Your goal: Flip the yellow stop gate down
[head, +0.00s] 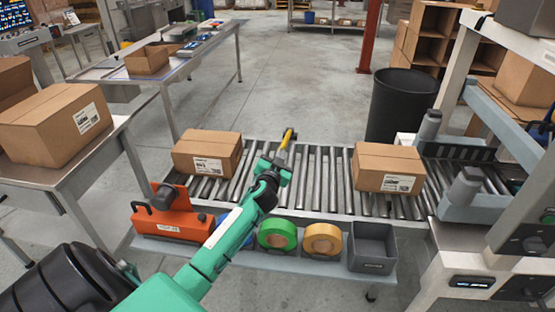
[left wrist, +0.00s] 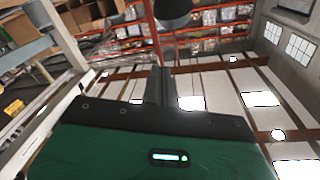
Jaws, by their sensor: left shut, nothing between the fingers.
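The yellow stop gate (head: 287,137) stands up at the far edge of the roller conveyor (head: 320,168), between two cartons. My left gripper (head: 284,158) is right at it, on its near side, with the fingers shut and nothing between them. I cannot tell whether the fingertips touch the gate. In the left wrist view my shut fingers (left wrist: 160,86) point up toward the ceiling and shelving, and the gate does not show there. My right gripper is not in view.
One carton (head: 207,152) sits on the rollers left of the gate, another (head: 387,167) to the right. A black barrel (head: 401,105) stands behind.

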